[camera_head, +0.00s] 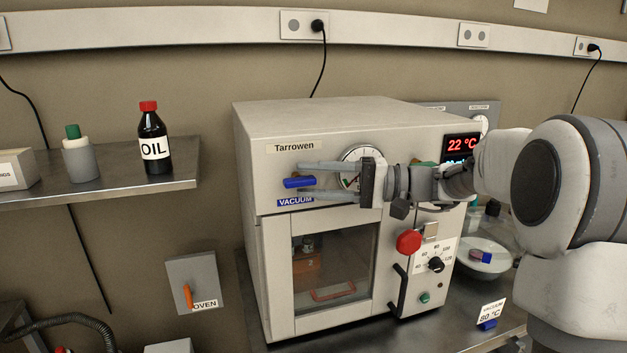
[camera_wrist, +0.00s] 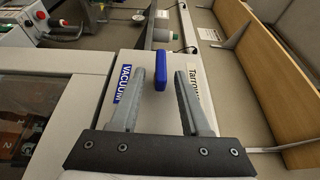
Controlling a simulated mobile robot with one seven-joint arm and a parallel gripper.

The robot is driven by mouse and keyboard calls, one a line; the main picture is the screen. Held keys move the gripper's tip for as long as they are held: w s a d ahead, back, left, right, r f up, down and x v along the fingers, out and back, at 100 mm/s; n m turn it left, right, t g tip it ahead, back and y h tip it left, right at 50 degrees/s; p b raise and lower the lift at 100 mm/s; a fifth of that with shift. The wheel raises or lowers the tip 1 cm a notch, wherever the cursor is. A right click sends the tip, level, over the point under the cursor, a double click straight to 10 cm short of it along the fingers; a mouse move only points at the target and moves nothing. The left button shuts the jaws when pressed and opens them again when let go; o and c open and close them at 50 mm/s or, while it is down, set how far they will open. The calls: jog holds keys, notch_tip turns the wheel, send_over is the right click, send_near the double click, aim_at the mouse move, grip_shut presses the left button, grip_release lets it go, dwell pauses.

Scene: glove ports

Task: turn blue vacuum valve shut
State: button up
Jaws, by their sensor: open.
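The blue vacuum valve handle (camera_head: 299,182) sticks out of the upper left front of the Tarrowen oven (camera_head: 320,108), just above a blue VACUUM label (camera_head: 295,201). In the wrist view the blue handle (camera_wrist: 160,71) stands between and slightly beyond the tips of my open gripper fingers. My gripper (camera_head: 302,181) reaches in from the right with one finger above the handle and one below it. There is a gap on each side of the handle in the wrist view, and nothing is held. My gripper partly covers the round gauge (camera_head: 361,160).
A red knob (camera_head: 408,241), a dial (camera_head: 435,264) and a dark door handle (camera_head: 399,291) are on the oven's lower right front. A metal shelf (camera_head: 100,190) with an OIL bottle (camera_head: 153,140) is to the left. A display (camera_head: 461,146) reads 22 °C.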

jog(key=s+d, duration=0.2)
jog(key=d, duration=1.5)
jog(key=shift+d+f, duration=0.15)
